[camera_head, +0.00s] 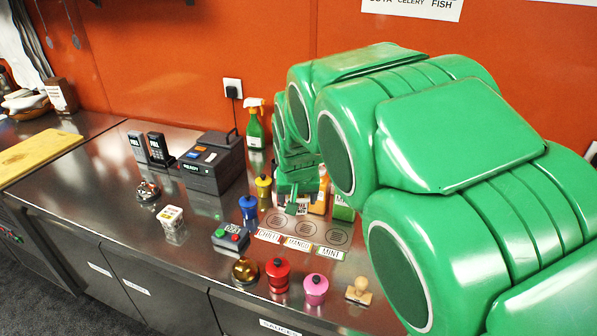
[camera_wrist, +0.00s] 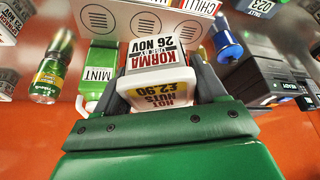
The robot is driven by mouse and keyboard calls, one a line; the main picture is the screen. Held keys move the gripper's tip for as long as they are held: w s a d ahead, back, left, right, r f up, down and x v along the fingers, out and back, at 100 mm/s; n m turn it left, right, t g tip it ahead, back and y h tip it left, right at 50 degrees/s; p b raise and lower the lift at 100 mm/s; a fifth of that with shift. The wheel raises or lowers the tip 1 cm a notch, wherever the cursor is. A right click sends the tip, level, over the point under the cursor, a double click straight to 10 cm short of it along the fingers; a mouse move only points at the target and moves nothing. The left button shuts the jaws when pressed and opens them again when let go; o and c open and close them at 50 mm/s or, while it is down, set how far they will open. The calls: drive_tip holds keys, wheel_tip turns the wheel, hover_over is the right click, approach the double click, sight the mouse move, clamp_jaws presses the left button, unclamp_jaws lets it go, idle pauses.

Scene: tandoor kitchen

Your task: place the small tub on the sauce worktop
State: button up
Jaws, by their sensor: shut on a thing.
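My gripper (camera_head: 297,203) is shut on the small tub (camera_wrist: 160,78), which fills the space between the fingers in the wrist view. The tub is white, with labels reading KORMA 26 NOV, HOT NUTS and £2.90. In the head view my gripper is over the back part of the steel sauce worktop (camera_head: 120,210), behind the card with circles, and the tub is mostly hidden by my arm. I cannot tell whether the tub touches the worktop.
A mint bottle (camera_wrist: 98,68) stands close beside my gripper. A card with three circles (camera_head: 305,236) lies in front. The worktop's front left is clear.

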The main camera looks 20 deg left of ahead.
approach(297, 240)
drive_tip(key=shift+x, duration=2.7)
drive_tip(key=shift+w+f, duration=0.15)
drive_tip(key=shift+f, duration=0.15)
drive_tip(key=o, duration=1.3)
drive_tip(key=shift+r, duration=0.15)
